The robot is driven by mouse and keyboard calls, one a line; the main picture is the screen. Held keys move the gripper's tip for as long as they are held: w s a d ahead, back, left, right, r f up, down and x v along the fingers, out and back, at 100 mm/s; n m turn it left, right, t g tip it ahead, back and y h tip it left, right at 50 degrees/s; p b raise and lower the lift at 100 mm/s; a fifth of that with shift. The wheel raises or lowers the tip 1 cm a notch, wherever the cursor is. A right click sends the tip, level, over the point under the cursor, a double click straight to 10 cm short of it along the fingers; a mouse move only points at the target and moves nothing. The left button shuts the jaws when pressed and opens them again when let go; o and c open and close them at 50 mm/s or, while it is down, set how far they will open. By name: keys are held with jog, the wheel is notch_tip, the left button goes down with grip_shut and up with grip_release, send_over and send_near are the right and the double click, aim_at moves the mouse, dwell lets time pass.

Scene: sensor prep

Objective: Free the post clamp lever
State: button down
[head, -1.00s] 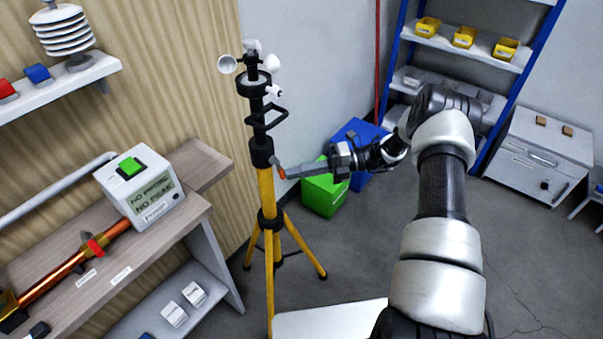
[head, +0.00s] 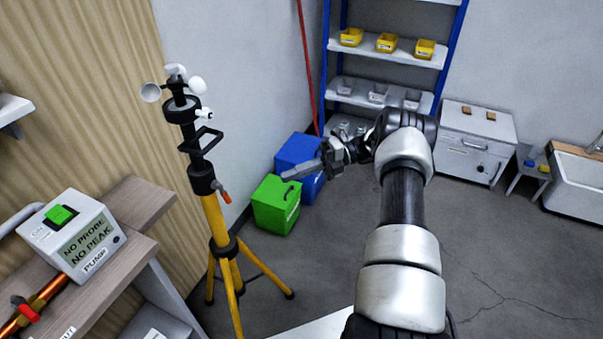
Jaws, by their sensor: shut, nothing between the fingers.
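The yellow tripod post (head: 213,222) with a black upper part stands left of centre in the head view, with a wind sensor on top (head: 180,100). The post clamp lever (head: 226,197), with an orange-red tip, sticks out at the black collar (head: 202,178) and points down to the right. My gripper (head: 287,177) is shut and empty. It appears to the right of the lever, clear of it in the picture, with its fingers pointing left. The depth gap between them is hard to judge.
A green box (head: 276,205) and a blue box (head: 301,160) stand on the floor beyond my gripper. At the left is a workbench (head: 140,200) with a white pump box (head: 70,235). Blue-framed shelves (head: 385,50) and a grey cabinet (head: 478,140) stand behind. Floor at right is open.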

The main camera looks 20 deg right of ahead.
jog(key=shift+d+r, duration=0.15)
jog(key=shift+d, duration=0.55)
jog(key=shift+d+r, duration=0.1)
jog(key=shift+d, duration=0.6)
